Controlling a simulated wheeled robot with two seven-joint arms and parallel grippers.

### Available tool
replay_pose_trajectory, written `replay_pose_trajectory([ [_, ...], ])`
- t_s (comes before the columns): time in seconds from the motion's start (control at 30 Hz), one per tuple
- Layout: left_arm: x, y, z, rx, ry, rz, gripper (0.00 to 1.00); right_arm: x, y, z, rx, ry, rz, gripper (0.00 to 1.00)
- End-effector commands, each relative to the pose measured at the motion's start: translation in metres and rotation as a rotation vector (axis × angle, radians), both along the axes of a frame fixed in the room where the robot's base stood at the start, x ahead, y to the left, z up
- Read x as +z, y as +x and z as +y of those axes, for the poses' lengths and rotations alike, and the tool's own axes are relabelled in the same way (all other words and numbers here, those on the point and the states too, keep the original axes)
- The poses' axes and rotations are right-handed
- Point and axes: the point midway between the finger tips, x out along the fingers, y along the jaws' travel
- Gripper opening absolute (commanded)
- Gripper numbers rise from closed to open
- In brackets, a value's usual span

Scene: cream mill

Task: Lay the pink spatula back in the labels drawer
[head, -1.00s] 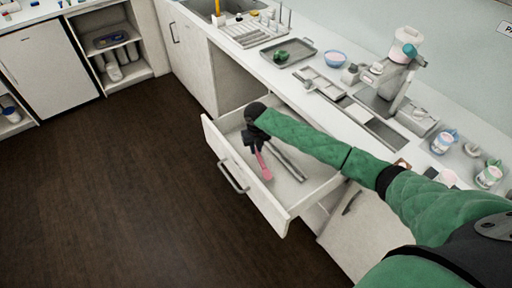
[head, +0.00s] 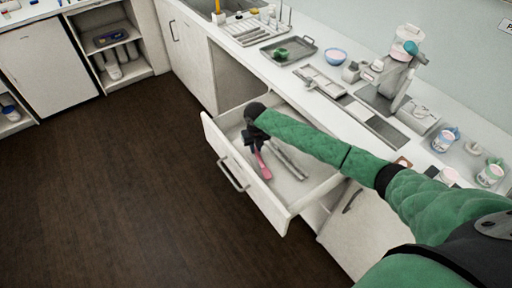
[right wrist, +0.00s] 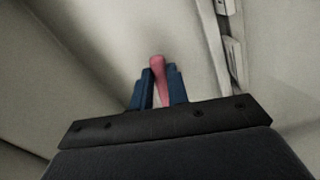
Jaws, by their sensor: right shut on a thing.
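The pink spatula (head: 262,165) is inside the open drawer (head: 222,140). My right gripper (head: 251,143) is shut on it, down within the drawer's walls. In the right wrist view the spatula (right wrist: 158,80) stands between the two blue fingers (right wrist: 158,88), with pale drawer floor beyond. Whether the spatula touches the floor I cannot tell. A grey metal tool (head: 289,162) lies in the drawer to the right of the spatula. My left gripper is not in view.
The drawer's front panel has a handle (head: 233,176). Dark floor to the left is clear.

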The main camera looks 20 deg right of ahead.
Motion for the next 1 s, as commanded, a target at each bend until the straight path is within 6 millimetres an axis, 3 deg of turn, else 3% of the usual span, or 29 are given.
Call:
replay_pose_trajectory([
  [1.0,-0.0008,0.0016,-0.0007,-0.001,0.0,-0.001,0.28,-0.0093,0.0001,-0.0002,0.0,0.0,0.001,0.0],
])
